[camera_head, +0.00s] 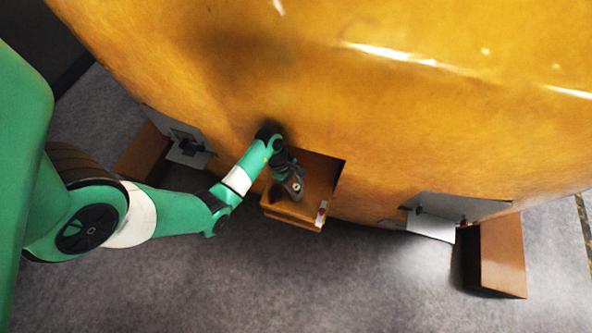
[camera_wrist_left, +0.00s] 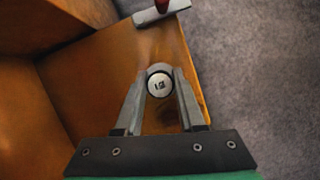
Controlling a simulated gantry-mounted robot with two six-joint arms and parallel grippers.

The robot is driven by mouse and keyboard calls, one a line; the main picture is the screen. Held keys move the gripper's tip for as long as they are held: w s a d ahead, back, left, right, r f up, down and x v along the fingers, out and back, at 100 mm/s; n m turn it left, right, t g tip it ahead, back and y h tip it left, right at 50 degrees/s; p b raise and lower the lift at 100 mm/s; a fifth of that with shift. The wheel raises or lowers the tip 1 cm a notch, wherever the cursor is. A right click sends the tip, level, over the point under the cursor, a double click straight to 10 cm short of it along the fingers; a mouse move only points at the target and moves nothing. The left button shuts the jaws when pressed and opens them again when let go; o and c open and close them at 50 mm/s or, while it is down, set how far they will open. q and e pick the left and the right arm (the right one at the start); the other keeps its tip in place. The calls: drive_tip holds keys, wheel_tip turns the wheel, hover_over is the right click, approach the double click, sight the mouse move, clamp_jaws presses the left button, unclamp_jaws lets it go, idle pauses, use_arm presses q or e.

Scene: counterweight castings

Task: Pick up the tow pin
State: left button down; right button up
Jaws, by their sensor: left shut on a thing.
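The tow pin (camera_wrist_left: 160,83) shows in the left wrist view as a round grey metal head with a marking on top. My left gripper (camera_wrist_left: 161,80) has one finger on each side of the head and is shut on it. In the head view the left gripper (camera_head: 294,188) is over an orange-brown block (camera_head: 287,210) in a notch of the large yellow casting (camera_head: 400,120), with the small pin head (camera_head: 296,186) at its tip. The pin's lower part is hidden, so I cannot tell how deep it sits. My right gripper is not in view.
A small pale piece with a red part (camera_wrist_left: 160,12) lies at the block's edge; it also shows in the head view (camera_head: 322,212). Brown blocks stand at the casting's left (camera_head: 143,152) and right (camera_head: 502,255). The grey floor (camera_head: 330,290) in front is clear.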

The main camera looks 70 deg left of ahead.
use_arm(q)
wheel_tip(320, 180, up, 13)
drive_tip(key=p, duration=0.5)
drive_tip(key=s+d+p, duration=0.1)
drive_tip(key=s+d, duration=0.9)
drive_tip(key=d, duration=0.5)
drive_tip(key=shift+p, duration=0.4)
drive_tip(key=shift+r, duration=0.15)
drive_tip(key=shift+r+p, duration=0.45)
drive_tip(key=shift+p, duration=0.45)
